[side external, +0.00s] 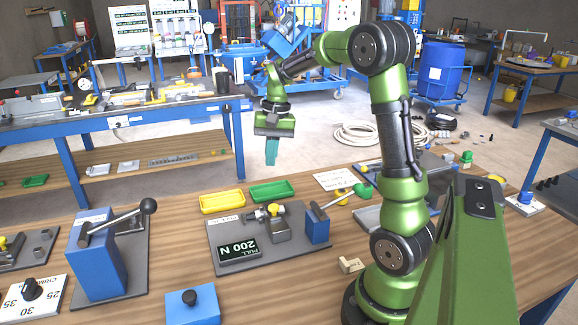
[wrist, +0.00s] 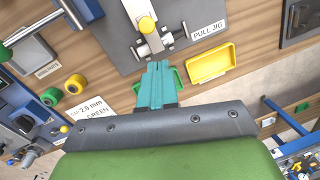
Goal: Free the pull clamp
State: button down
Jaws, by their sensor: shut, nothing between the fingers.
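The pull jig is a grey plate (side external: 222,235) on the wooden bench, with a display reading "200 N PULL" (side external: 238,249). On it sits a metal clamp (side external: 278,231) with a rod and small knob. A blue block (side external: 318,227) with a lever (side external: 336,198) stands at the plate's right end. In the wrist view the clamp (wrist: 154,43) shows a yellow knob (wrist: 146,25), beside the "PULL JIG" label (wrist: 207,31). My gripper (side external: 271,162) hangs above and behind the jig, apart from it. Its teal fingers (wrist: 158,66) are together and empty. I cannot tell what the clamp holds.
A yellow tray (side external: 222,202) and a green tray (side external: 272,191) lie behind the jig. A larger blue lever press (side external: 98,262) with a black ball handle stands at left. A blue box (side external: 191,308) with a dark knob sits in front.

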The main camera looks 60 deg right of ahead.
aim_at(271, 206)
jog(key=w+d+m+g+y, duration=0.2)
jog(key=d+m, duration=0.1)
jog(key=d, duration=0.4)
jog(key=x, duration=0.4)
jog(key=a+x, duration=0.1)
jog(key=x, duration=0.3)
jog(key=s+a+r+x, duration=0.1)
jog(key=x, duration=0.3)
jog(key=shift+s+a+f, duration=0.15)
jog(key=shift+f, duration=0.05)
jog(key=shift+s+a, duration=0.1)
jog(key=shift+a, duration=0.3)
jog(key=shift+s+a+f, duration=0.1)
jog(key=shift+s+a, duration=1.75)
jog(key=shift+s, duration=0.05)
